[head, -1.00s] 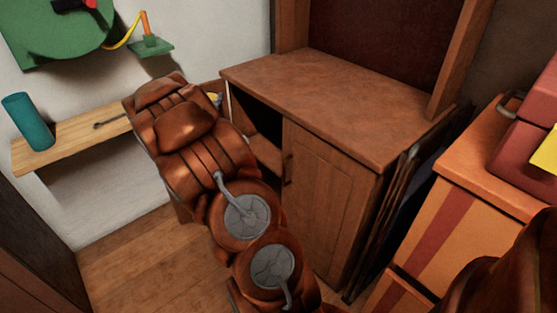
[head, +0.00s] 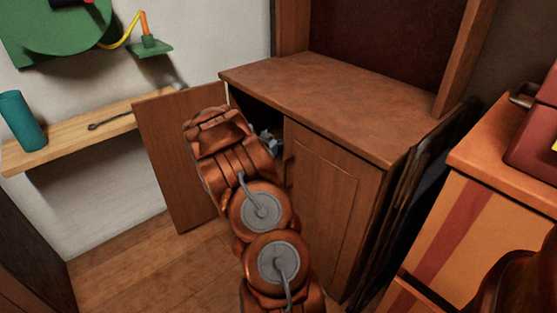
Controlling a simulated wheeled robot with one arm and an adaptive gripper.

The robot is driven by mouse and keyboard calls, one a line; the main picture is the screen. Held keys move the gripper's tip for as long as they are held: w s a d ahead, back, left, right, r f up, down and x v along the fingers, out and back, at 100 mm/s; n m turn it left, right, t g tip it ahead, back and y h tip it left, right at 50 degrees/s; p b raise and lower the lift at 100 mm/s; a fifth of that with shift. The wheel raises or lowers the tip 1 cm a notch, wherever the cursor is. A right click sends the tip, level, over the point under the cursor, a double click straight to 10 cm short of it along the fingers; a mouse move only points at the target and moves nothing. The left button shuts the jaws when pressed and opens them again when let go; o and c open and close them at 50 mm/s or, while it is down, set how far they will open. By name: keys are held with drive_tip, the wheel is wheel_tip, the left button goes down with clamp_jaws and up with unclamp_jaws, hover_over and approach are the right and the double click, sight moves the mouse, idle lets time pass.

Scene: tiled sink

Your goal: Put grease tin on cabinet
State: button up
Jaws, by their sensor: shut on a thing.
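The wooden cabinet (head: 345,95) stands in the middle, with a bare brown top. Its left door (head: 180,150) is open, swung out to the left, and its right door (head: 325,195) is closed. My gripper (head: 268,138) shows only as a small grey part just beyond my arm, at the dark left opening of the cabinet, below the level of the top. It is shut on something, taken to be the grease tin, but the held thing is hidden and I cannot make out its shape. No other grease tin shows.
A wooden wall shelf (head: 65,145) at left holds a teal cylinder (head: 22,120) and a wrench (head: 108,121). A green machine (head: 55,35) hangs above it. An orange striped drawer unit (head: 475,200) stands at right, with flat panels between it and the cabinet. The cabinet top is clear.

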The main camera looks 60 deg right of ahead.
sight(277, 162)
wheel_tip(277, 162, down, 9)
drive_tip(key=b, duration=0.3)
drive_tip(key=shift+r, duration=0.15)
drive_tip(key=o, duration=1.4)
drive_tip(key=shift+o, duration=0.2)
drive_tip(key=shift+a, duration=0.25)
drive_tip(key=shift+a+r+p, duration=0.1)
drive_tip(key=shift+a+p, duration=0.2)
drive_tip(key=shift+a, duration=0.05)
drive_tip(key=s+a+p, duration=0.1)
drive_tip(key=a+p, duration=0.2)
drive_tip(key=a, duration=0.7)
drive_tip(key=shift+s+a+r+p, duration=0.15)
drive_tip(key=shift+s+a+p, duration=0.05)
drive_tip(key=shift+a+p, duration=0.2)
